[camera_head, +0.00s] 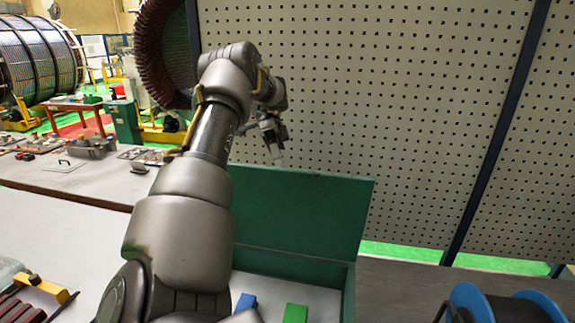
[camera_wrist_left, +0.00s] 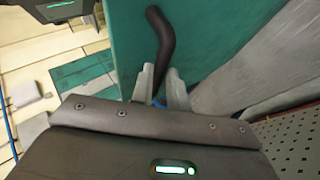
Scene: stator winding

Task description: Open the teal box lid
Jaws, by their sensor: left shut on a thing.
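The teal box (camera_head: 349,292) stands on the table in the head view, with its lid (camera_head: 315,218) raised, about upright, at the back. The inside of the box is partly visible; my left arm hides its left part. My left gripper (camera_head: 276,150) is at the top edge of the lid. In the left wrist view the lid (camera_wrist_left: 112,38) carries a dark curved handle (camera_wrist_left: 162,38). The fingers of my left gripper (camera_wrist_left: 162,82) are shut on the lower end of this handle. My right gripper is not in view.
A blue block (camera_head: 245,302) and a green block (camera_head: 295,313) lie inside the box. A blue spool (camera_head: 468,301) stands at the front right. A perforated panel (camera_head: 400,110) rises behind the box. Loose parts and tools lie on the workbench (camera_head: 75,180) at left.

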